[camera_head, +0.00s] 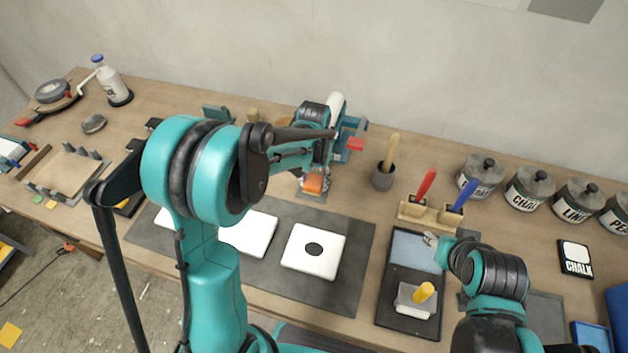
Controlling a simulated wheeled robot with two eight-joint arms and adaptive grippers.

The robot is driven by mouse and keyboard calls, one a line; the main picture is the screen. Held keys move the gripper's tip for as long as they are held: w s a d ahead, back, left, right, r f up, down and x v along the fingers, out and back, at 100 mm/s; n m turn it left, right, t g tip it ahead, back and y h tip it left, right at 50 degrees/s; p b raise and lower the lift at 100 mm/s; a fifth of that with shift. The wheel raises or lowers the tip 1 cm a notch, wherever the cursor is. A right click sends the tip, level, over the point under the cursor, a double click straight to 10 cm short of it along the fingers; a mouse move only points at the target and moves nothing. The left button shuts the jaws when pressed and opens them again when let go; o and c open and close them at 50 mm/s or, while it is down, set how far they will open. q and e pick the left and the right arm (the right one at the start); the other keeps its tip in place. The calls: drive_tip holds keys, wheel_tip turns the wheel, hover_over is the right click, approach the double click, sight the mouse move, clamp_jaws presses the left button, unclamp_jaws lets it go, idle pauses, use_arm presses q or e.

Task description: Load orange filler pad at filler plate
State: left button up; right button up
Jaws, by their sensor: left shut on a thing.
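My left gripper (316,178) reaches over the back of the bench and is shut on the orange filler pad (314,186). The pad is held just above, or touching, a small grey plate (322,197) that looks like the filler plate; I cannot tell whether they touch. My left arm hides part of the bench behind and beside the gripper. My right gripper (432,240) is by the upper right of a black tray with a pale blue panel; its fingers are too small to read.
White tiles (327,262) lie on a dark mat (352,290). The black tray (384,312) holds a yellow-handled block (424,293). A dark cup (383,178), a wooden rack (414,214) with red and blue handles, and several labelled tins (529,188) stand to the right.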

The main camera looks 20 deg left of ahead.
sight(314, 181)
idle(0.4)
use_arm(q)
drive_tip(key=shift+r+p, duration=2.55)
drive_tip(key=shift+r, duration=0.95)
